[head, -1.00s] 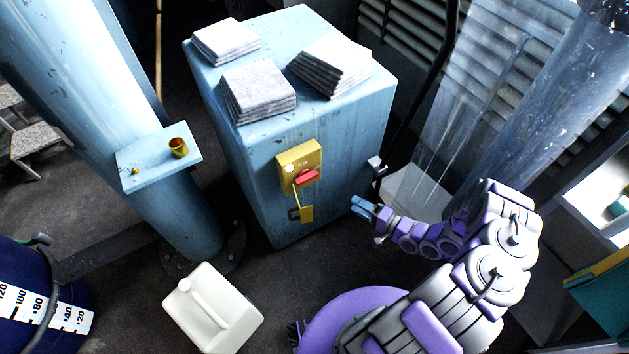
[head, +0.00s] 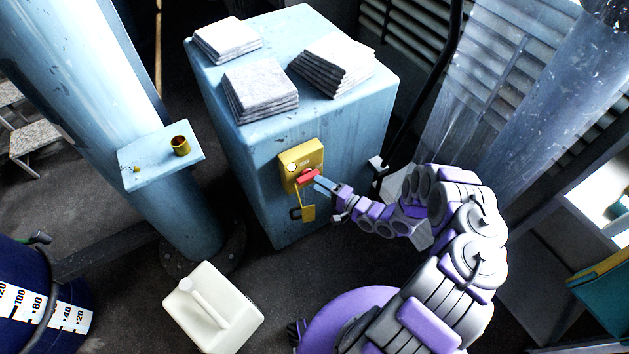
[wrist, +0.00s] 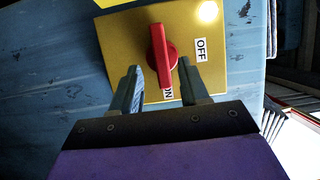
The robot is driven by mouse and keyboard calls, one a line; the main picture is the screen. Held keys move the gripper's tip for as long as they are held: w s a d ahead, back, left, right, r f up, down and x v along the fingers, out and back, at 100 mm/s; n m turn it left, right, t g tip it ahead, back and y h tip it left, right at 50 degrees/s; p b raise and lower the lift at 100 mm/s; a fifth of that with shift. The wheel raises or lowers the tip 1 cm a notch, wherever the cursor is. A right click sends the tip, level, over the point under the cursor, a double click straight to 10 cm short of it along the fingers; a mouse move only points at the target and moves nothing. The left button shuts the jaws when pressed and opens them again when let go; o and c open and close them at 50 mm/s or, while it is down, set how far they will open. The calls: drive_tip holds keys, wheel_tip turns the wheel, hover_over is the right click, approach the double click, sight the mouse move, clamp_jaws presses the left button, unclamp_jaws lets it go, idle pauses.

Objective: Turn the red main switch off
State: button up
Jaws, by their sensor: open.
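The red main switch (head: 308,177) is a rotary handle on a yellow box (head: 300,155) on the front of a pale blue cabinet (head: 350,130). In the wrist view the red handle (wrist: 162,49) points down toward the ON label (wrist: 168,92). The OFF label (wrist: 201,50) is to its right. My gripper (head: 319,183) is at the switch in the head view. In the wrist view its open fingers (wrist: 160,78) stand on either side of the handle's lower end, with gaps visible. Whether they touch it I cannot tell.
A yellow tag (head: 308,212) with a dark padlock-like piece hangs below the box. Stacks of grey cloths (head: 262,90) lie on the cabinet. A white canister (head: 212,310) and a blue drum (head: 40,300) stand at lower left. A blue column with a small shelf (head: 150,165) stands left.

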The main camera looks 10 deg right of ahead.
sight(311, 179)
drive_tip(key=shift+x, duration=1.65)
drive_tip(key=shift+d, duration=0.1)
drive_tip(key=shift+c, duration=0.4)
clamp_jaws()
